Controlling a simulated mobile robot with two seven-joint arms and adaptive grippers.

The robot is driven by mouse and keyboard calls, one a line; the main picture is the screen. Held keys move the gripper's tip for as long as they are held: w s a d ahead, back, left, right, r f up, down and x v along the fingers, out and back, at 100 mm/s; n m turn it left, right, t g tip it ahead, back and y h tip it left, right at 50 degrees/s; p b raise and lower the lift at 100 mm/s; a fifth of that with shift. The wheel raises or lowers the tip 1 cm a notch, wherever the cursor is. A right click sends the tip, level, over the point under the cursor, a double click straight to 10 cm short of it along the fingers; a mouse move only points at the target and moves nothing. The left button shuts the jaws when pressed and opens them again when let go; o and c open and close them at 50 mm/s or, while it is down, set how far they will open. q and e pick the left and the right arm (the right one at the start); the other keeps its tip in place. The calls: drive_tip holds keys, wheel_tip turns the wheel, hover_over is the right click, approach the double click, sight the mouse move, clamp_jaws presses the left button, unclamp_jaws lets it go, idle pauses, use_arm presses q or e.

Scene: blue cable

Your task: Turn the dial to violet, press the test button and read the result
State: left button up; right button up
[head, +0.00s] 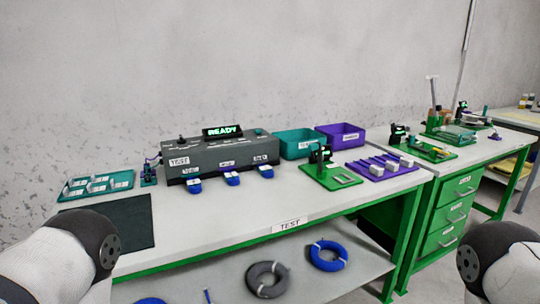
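The grey tester box (217,158) stands on the test bench against the wall. Its raised display (222,131) shows READY in green letters. A small dark knob-like part (181,138) stands on the box's top at the left; I cannot tell whether it is the dial or the button, nor any colour setting. A TEST label (179,161) is on the front left. Several blue connectors (231,178) sit along the front below white labels. Only links of my two arms show at the lower corners; both grippers are out of view.
A teal bin (299,144) and a violet bin (341,136) stand right of the tester. A dark mat (118,222) and a green tray of parts (97,184) lie left. Green fixtures stand right. The bench front is clear. Cable coils (267,279) lie on the lower shelf.

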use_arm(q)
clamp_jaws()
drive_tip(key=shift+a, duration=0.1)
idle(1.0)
